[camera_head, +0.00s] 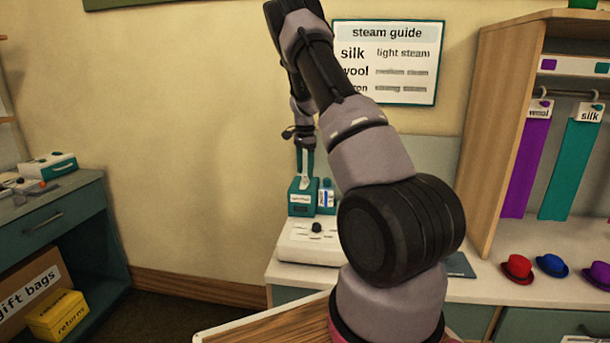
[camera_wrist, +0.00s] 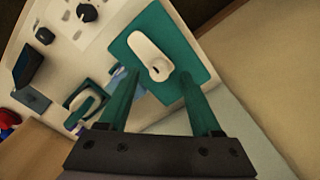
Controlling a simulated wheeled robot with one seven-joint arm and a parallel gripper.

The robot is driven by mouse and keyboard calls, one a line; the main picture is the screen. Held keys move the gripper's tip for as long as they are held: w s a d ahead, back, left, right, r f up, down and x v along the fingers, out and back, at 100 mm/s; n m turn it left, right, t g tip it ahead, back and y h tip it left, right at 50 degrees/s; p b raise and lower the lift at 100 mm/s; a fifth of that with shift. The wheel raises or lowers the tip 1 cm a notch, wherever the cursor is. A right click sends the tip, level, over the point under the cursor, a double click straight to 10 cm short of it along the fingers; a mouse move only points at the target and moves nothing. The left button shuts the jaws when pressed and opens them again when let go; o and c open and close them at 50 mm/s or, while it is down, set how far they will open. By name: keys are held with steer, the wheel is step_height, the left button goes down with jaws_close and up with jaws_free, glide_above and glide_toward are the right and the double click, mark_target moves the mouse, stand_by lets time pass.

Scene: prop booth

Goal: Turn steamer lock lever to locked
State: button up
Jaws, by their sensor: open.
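The steamer (camera_head: 300,243) is a white unit on the counter with a black knob (camera_head: 317,228) on it. Behind the knob stands a teal box (camera_head: 301,204) with a white label and a pale upright piece. In the wrist view a white, rounded, lever-like piece (camera_wrist: 148,50) sits on a teal plate (camera_wrist: 196,55); I cannot tell whether it is the lock lever or which position it is in. My gripper (camera_head: 304,165) points down over the teal box. In the wrist view its teal fingers (camera_wrist: 160,88) are apart and empty, with the white piece beyond their tips.
A smaller teal part (camera_wrist: 72,101), a black knob (camera_wrist: 45,36) and a dark block (camera_wrist: 28,68) lie left in the wrist view. A small blue-and-white item (camera_head: 326,196) stands beside the teal box. Hats (camera_head: 517,268) and the wooden rack (camera_head: 497,130) are right.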

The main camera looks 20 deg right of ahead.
steer(key=shift+f, duration=1.05)
jaws_close()
